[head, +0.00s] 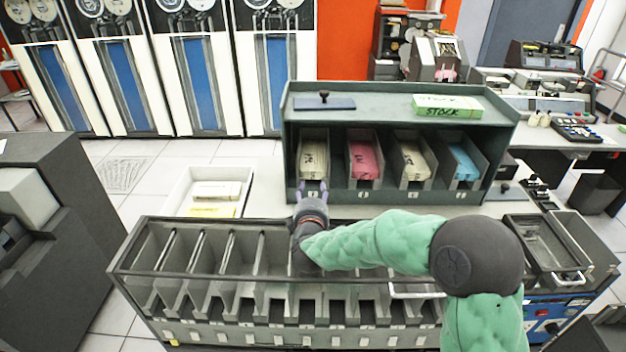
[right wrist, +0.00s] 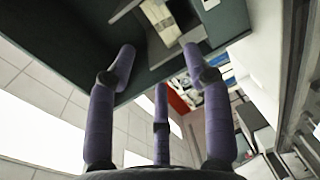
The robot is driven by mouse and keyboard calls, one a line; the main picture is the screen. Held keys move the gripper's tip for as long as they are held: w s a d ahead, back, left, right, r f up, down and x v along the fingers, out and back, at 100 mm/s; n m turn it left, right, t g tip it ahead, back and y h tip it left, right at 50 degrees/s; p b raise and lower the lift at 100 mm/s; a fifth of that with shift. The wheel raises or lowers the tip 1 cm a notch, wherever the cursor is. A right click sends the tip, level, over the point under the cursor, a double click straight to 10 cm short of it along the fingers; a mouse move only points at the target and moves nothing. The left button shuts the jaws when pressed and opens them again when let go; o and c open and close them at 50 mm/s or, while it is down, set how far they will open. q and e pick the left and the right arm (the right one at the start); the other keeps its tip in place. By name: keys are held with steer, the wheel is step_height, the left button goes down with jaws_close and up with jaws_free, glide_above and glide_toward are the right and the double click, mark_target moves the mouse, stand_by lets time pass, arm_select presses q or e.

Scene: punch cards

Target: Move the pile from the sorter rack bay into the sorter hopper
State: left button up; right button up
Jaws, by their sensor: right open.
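The rack (head: 400,202) is a dark green cabinet with a row of bays behind the sorter. Its leftmost bay holds a cream card pile (head: 314,152); the other bays hold a pink pile (head: 365,160), another cream pile (head: 411,161) and a blue pile (head: 462,161). My right gripper (head: 312,186) is open and empty, just in front of the leftmost bay's lower front. In the right wrist view its purple fingers (right wrist: 160,62) are spread below a bay with a pale pile (right wrist: 158,14). An open metal hopper (head: 541,243) sits at the sorter's right end. My left gripper is not in view.
The sorter's long row of pockets (head: 190,255) lies in front of the rack, partly covered by my right arm. A white tray (head: 180,190) with cards stands left of the rack. A STOCK box (head: 447,105) and a dark flat block (head: 324,103) lie on the rack top.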

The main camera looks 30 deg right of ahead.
mark_target(313, 175)
steer(key=shift+b+x, duration=1.85)
steer(key=shift+x, duration=1.45)
steer(key=shift+w+d+p, duration=0.35)
steer(key=shift+w, duration=0.2)
steer(key=shift+p+x, duration=0.4)
steer(key=shift+x, duration=0.7)
steer(key=shift+p+x, duration=0.55)
steer(key=shift+x, duration=0.95)
steer(key=shift+w+d+f, duration=0.2)
steer(key=shift+w+f, duration=0.05)
steer(key=shift+w, duration=0.05)
steer(key=shift+f, duration=0.15)
